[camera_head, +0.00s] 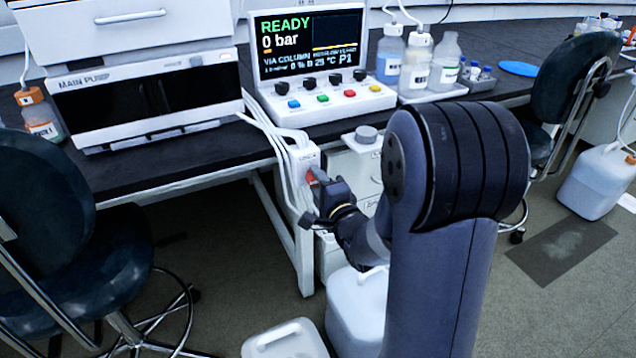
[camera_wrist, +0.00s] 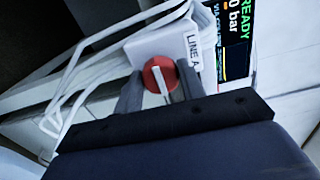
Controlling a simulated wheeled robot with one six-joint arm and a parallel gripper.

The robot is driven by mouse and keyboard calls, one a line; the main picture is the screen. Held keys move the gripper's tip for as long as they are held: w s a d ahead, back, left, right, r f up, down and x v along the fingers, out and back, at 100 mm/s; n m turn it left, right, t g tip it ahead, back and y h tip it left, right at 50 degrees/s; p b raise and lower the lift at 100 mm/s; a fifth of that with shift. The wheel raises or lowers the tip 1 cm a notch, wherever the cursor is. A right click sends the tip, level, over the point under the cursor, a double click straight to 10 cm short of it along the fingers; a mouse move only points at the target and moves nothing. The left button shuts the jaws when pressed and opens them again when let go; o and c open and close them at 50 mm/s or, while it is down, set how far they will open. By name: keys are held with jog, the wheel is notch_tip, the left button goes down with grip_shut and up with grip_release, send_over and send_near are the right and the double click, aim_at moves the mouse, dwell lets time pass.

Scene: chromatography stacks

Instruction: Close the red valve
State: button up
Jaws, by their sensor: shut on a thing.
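The red valve (camera_wrist: 158,76) is a round red knob with a white bar across its face, in the wrist view. It sits on a white block labelled "LINE A" (camera_wrist: 162,43). My gripper (camera_wrist: 158,88) has a finger on each side of the knob and is shut on it. In the head view my gripper (camera_head: 318,188) reaches the white valve block (camera_head: 302,158) at the front edge of the bench. Only a small red part of the valve (camera_head: 311,177) shows there; the rest is hidden by my gripper.
White tubes (camera_head: 268,128) run from the block up to the bench. A control panel (camera_head: 315,60) reads "READY" and "0 bar". Bottles (camera_head: 418,65) stand to its right. Chairs (camera_head: 70,220) flank the bench, and white containers (camera_head: 287,340) stand on the floor below.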

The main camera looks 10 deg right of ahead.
jog(key=o, duration=1)
jog(key=s, duration=0.3)
jog(key=s+d+p, duration=0.1)
jog(key=s, duration=0.3)
jog(key=s+d, duration=0.1)
jog(key=s, duration=0.2)
jog(key=shift+s+p, duration=0.3)
jog(key=shift+w, duration=0.1)
jog(key=w, duration=0.3)
jog(key=w+a+b, duration=0.1)
jog(key=w, duration=0.3)
jog(key=w+a, duration=0.1)
jog(key=w, duration=0.2)
jog(key=shift+w+b, duration=0.25)
jog(key=shift+b, duration=0.1)
jog(key=shift+s, duration=0.1)
